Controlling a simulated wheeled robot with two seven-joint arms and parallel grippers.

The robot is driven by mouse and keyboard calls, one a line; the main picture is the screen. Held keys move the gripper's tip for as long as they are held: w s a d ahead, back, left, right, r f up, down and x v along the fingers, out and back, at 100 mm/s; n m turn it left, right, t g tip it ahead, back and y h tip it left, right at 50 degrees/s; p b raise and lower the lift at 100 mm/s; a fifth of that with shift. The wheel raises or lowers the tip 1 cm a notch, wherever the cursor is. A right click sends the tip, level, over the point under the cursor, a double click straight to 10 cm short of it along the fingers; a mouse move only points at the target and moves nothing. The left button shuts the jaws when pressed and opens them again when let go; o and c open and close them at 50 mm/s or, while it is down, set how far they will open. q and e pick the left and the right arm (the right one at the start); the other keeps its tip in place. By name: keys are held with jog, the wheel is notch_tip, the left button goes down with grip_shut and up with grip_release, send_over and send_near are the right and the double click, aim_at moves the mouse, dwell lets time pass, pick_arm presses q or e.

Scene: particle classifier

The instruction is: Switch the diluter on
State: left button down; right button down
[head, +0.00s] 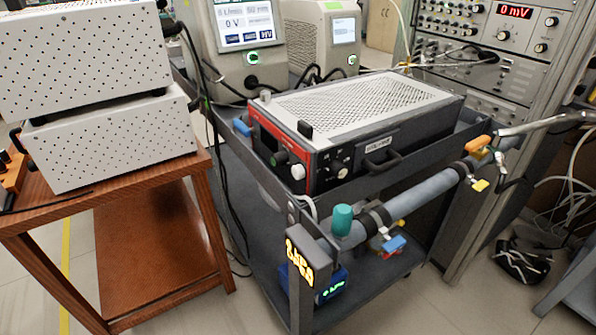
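No label that I can read marks the diluter. A likely candidate is the boxy instrument (350,125) on the grey cart, with a perforated light top and a dark side with a handle. Its red-edged front panel (277,155) faces left and is seen at a steep angle. Black and white knobs stick out at its near corner. I cannot make out a power switch or whether it is on. Neither of my grippers is in view.
The grey cart (262,225) carries a grey pipe (420,192) with coloured valves and a post with a lit orange display (300,263). White perforated boxes (110,140) stand on a wooden table (150,240) at left. Lit instruments and a rack (480,60) stand behind.

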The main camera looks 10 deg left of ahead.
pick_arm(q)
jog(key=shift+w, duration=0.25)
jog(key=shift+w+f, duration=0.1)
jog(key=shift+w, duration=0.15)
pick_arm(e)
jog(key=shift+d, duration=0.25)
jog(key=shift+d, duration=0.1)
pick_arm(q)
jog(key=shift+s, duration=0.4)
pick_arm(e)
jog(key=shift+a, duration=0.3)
